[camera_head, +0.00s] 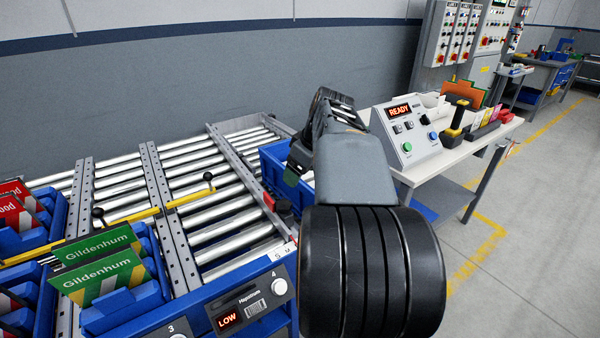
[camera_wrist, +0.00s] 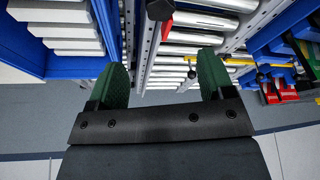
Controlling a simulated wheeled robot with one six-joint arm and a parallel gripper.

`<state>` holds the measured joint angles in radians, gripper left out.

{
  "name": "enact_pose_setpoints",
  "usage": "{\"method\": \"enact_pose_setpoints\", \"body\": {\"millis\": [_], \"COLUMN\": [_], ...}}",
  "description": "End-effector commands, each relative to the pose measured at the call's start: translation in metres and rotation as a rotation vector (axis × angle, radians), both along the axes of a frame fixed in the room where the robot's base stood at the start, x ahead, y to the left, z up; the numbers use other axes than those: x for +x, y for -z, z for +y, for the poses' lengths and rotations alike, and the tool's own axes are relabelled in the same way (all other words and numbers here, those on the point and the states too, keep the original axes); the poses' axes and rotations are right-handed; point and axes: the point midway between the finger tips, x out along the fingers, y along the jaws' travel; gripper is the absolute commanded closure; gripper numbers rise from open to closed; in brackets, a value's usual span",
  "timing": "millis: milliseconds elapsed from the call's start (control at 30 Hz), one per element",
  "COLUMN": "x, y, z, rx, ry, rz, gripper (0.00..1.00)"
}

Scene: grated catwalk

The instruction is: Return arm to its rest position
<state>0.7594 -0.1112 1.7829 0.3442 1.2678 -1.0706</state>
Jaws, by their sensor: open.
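My gripper (camera_wrist: 165,76) shows in the wrist view with its two green finger pads wide apart and nothing between them. In the head view my arm reaches away from me, and the gripper (camera_head: 296,170) is mostly hidden behind my own wrist. It is over or beside a blue bin (camera_head: 272,172) at the right end of the roller rack; the exact height above it cannot be told. In the wrist view a blue bin (camera_wrist: 98,22) with white blocks in it lies to the left of the fingers.
The roller rack (camera_head: 210,180) fills the left, with blue bins of green Gildenhum packets (camera_head: 100,270) and a LOW display (camera_head: 228,319). A table (camera_head: 465,142) with a READY control box (camera_head: 402,130) stands close to the right of my arm. The floor (camera_head: 530,260) at right is clear.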

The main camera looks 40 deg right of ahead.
Motion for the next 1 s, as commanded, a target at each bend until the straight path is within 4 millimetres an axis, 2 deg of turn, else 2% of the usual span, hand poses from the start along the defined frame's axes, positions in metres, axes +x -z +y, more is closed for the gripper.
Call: {"method": "enact_pose_setpoints", "body": {"millis": [533, 667, 767, 867, 967, 1000], "x": [0.0, 0.002, -0.006, -0.015, -0.022, -0.026], "y": [0.0, 0.002, 0.024, 0.037, 0.04, 0.039], "z": [0.0, -0.004, -0.007, 0.01, 0.051, 0.071], "rx": [0.006, 0.029, 0.066, 0.085, 0.081, 0.074], "ry": [0.017, 0.138, 0.309, 0.465, 0.558, 0.574], "rz": [0.0, 0.003, 0.047, 0.09, 0.12, 0.126], "gripper": [0.25, 0.25, 0.25, 0.25, 0.25, 0.25]}}
